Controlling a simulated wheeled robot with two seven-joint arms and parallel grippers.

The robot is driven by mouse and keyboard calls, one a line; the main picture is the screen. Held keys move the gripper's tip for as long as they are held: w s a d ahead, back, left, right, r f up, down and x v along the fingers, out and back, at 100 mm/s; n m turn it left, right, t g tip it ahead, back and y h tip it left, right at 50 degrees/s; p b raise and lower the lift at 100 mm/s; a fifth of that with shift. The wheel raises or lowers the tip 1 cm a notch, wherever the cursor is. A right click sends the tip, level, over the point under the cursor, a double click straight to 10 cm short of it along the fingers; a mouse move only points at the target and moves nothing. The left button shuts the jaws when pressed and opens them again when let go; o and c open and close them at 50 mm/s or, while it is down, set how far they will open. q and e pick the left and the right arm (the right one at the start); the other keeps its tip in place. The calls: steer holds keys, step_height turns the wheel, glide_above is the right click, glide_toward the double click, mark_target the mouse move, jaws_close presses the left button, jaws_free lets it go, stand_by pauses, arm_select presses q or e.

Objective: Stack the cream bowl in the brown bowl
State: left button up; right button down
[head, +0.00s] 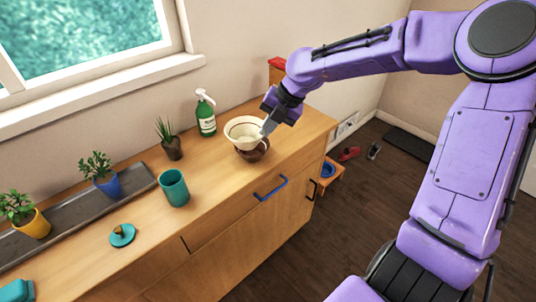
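The cream bowl (240,135) is on the counter's right part in the head view, directly over the brown bowl (253,155). The cream bowl hides most of the brown bowl; only its lower front and right side show. I cannot tell whether the cream bowl rests in it or is held just above. My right gripper (268,127) reaches down from the upper right, its fingers at the cream bowl's right rim, and appears shut on that rim. My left gripper is not in view.
A green spray bottle (206,116) and a small potted plant (172,148) stand behind and left of the bowls. A teal cup (174,188) and a teal lid-like piece (122,236) are nearer the front left. Potted plants stand along a grey tray (68,212).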

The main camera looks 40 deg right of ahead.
steer(key=w+d+f+p, duration=0.1)
steer(key=f, duration=0.2)
steer(key=w+d+f+p, duration=0.1)
steer(key=w+d+f, duration=0.1)
steer(key=f, duration=0.1)
steer(key=w+d+f+p, duration=0.1)
steer(key=f+p, duration=0.1)
steer(key=f, duration=0.1)
steer(key=shift+w+d+f, duration=0.15)
steer(key=shift+w+d, duration=0.15)
steer(key=shift+d, duration=0.05)
steer(key=shift+f+b, duration=0.45)
steer(key=shift+b, duration=0.05)
steer(key=c, duration=1.3)
jaws_free()
steer(key=shift+c, duration=0.2)
steer(key=shift+r, duration=0.3)
steer(key=shift+d+r+p, duration=0.1)
steer(key=shift+r+p, duration=0.2)
steer(key=b+v, duration=0.1)
steer(key=v, duration=1)
steer(key=shift+r+b, duration=0.2)
steer(key=shift+b, duration=0.1)
steer(key=shift+s, duration=0.1)
